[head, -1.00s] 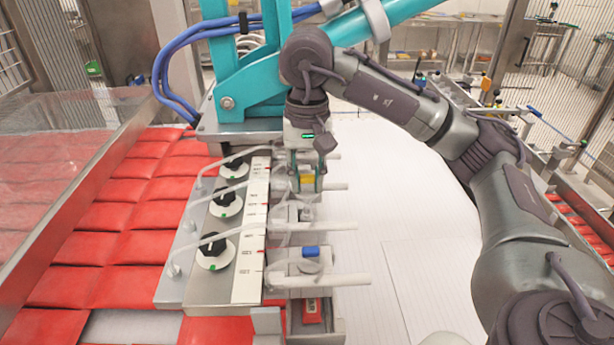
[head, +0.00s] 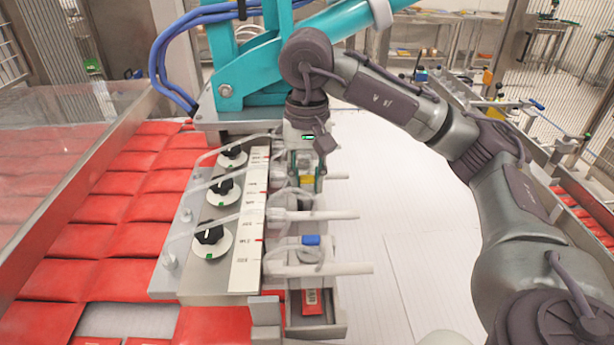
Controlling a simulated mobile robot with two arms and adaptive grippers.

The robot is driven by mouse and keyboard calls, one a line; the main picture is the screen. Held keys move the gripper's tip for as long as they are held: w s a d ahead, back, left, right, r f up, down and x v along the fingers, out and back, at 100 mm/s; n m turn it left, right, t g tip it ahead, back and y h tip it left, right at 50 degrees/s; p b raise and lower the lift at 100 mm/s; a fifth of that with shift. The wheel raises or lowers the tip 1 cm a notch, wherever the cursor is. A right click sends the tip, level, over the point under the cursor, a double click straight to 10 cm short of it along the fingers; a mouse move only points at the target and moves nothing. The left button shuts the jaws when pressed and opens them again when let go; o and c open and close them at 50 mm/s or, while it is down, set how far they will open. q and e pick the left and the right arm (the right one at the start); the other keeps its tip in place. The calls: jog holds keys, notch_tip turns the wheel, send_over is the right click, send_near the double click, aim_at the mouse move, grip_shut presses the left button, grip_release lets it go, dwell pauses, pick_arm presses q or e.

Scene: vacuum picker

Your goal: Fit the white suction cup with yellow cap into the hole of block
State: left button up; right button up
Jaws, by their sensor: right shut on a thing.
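My right gripper (head: 306,178) points down over the picker's row of blocks. It is shut on the white suction cup with the yellow cap (head: 306,182). The yellow cap shows between the fingers; the white lower part is largely hidden. The cup is at or just above a block (head: 290,200) in the middle of the row. The hole is hidden, so I cannot tell whether the cup is inside it. My left gripper is not in view.
A blue-capped cup (head: 311,240) stands nearer in the same row, with a white tube (head: 345,269) sticking out right. Black knobs (head: 209,235) line the metal plate at left. Red packs (head: 110,210) fill the left conveyor. The white surface (head: 390,180) at right is clear.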

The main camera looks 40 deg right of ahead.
jog(key=shift+f, duration=0.2)
dwell(0.3)
jog(key=shift+f+b, duration=1.2)
jog(key=o, duration=1)
notch_tip(320, 180, up, 12)
